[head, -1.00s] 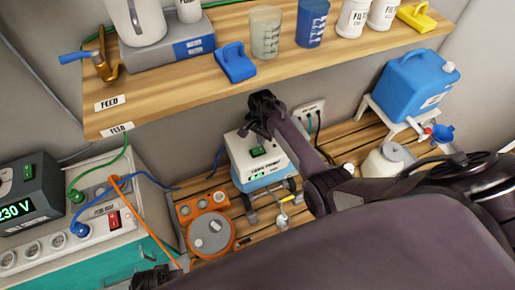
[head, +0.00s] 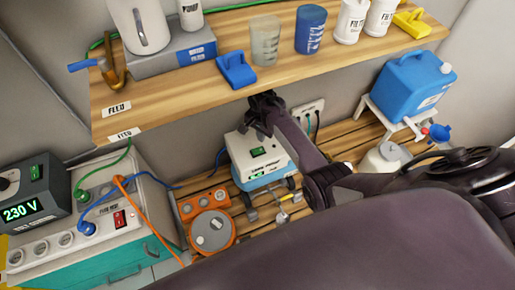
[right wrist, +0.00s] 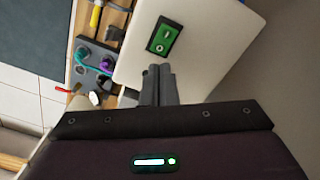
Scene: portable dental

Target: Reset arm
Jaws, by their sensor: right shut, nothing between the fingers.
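My right arm reaches in from the right in the head view. Its gripper (head: 264,103) is in front of and above the white and blue machine (head: 262,160) on the lower wooden shelf. In the right wrist view the gripper fingers (right wrist: 158,72) are together with nothing between them. They point toward the white casing (right wrist: 195,50), just below its green rocker switch (right wrist: 164,35). I cannot tell if the fingertips touch the casing. My left gripper is not in view.
The upper wooden shelf (head: 190,92) holds a blue clamp-like block (head: 236,70), cups and bottles. A blue canister (head: 412,85) stands at right. An orange round device (head: 212,232), a power box with cables (head: 75,240) and a 230 V meter (head: 25,205) are at left.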

